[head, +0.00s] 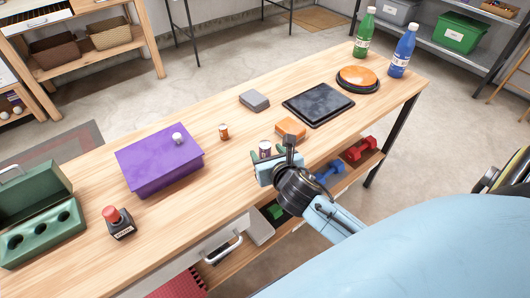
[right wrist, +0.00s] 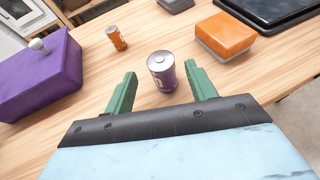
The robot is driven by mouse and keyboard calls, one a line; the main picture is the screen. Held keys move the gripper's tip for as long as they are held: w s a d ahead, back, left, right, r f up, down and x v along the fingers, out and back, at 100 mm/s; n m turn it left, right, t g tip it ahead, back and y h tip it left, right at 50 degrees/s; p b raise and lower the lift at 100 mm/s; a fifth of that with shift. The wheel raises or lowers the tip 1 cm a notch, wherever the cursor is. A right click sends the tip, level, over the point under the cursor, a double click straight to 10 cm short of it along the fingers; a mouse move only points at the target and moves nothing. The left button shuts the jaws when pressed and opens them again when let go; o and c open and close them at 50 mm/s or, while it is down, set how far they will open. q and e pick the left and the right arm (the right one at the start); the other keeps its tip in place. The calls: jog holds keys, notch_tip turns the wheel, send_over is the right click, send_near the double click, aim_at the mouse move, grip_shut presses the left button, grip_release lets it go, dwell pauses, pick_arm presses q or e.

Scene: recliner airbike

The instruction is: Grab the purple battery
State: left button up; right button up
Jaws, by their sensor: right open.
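The purple battery (right wrist: 162,76) is a small upright cylinder with a silver top and a dark purple lower part. It stands on the wooden table and also shows in the head view (head: 265,148). My right gripper (right wrist: 160,82) is open, with one green finger on each side of the battery. In the wrist view the battery stands at the fingertips, with gaps to both fingers. In the head view my right gripper (head: 269,155) partly hides the battery's lower part. My left gripper is not in view.
An orange battery (head: 224,132) stands further back. An orange-topped sponge-like block (head: 290,128) lies close to the right. A purple box (head: 160,160) with a white knob is to the left. A black tray (head: 318,104) and bottles (head: 403,52) stand at the right end.

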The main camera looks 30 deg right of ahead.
aim_at(263, 146)
jog(key=b+x, duration=0.1)
jog(key=x, duration=0.4)
jog(key=shift+d+f+b, duration=0.15)
jog(key=shift+d+b, duration=0.05)
jog(key=shift+b, duration=0.1)
jog(key=shift+w, duration=0.1)
jog(key=c, duration=1.1)
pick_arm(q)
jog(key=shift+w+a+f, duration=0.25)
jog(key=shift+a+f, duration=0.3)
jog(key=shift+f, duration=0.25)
